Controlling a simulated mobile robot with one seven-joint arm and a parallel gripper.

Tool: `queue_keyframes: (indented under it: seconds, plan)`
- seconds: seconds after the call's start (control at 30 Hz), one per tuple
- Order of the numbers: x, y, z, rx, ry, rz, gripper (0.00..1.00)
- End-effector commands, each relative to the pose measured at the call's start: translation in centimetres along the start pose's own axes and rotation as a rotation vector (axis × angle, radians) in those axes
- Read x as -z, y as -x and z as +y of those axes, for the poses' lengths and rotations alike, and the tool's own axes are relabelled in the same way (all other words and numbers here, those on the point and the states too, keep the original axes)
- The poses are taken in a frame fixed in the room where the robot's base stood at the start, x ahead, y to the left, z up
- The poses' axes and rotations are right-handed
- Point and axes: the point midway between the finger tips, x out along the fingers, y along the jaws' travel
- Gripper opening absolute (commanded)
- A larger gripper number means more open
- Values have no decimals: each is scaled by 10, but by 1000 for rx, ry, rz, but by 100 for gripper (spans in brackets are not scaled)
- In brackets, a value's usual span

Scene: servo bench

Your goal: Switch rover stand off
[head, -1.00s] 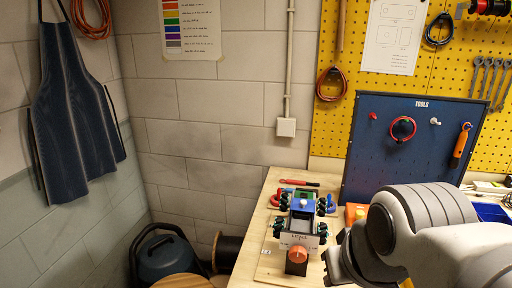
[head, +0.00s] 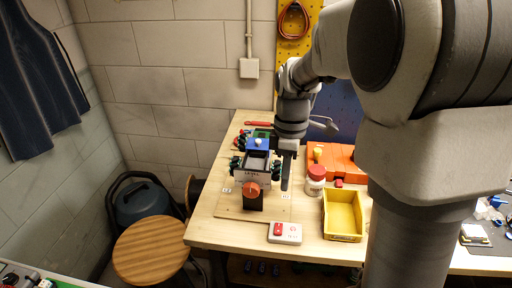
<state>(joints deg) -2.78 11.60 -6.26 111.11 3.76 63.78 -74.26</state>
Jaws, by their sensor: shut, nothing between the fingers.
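The rover stand is a wooden base board (head: 231,207) on the bench, with a small wheeled rover (head: 256,160) on it carrying a blue top part. In front of the rover, an orange knob (head: 251,189) sits on a dark block; its exact setting is too small to read. Small white labels lie at the board's left and right. My gripper (head: 286,188) points down just right of the rover and knob, shut and empty. Whether its fingertips touch the board or anything else is unclear.
A white box with a red switch (head: 285,232) lies at the bench's front edge. A red-lidded jar (head: 315,181), a yellow bin (head: 343,215) and an orange case (head: 338,158) stand right of my gripper. A round wooden stool (head: 152,250) is on the left. The front-left bench top is clear.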

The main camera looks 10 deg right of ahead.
Motion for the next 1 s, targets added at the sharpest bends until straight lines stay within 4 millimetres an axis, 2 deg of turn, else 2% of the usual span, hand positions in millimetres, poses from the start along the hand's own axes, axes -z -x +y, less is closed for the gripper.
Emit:
queue_keyframes:
  seconds: [0.27,0.37,0.7,0.9,1.0]
  plan:
    - [1,-19,6,26,55,-9,0]
    - [1,-35,5,27,54,-9,0]
    - [0,-107,3,28,53,-11,0]
    - [0,-136,3,25,53,-10,0]
    - [0,-144,3,24,53,-9,0]
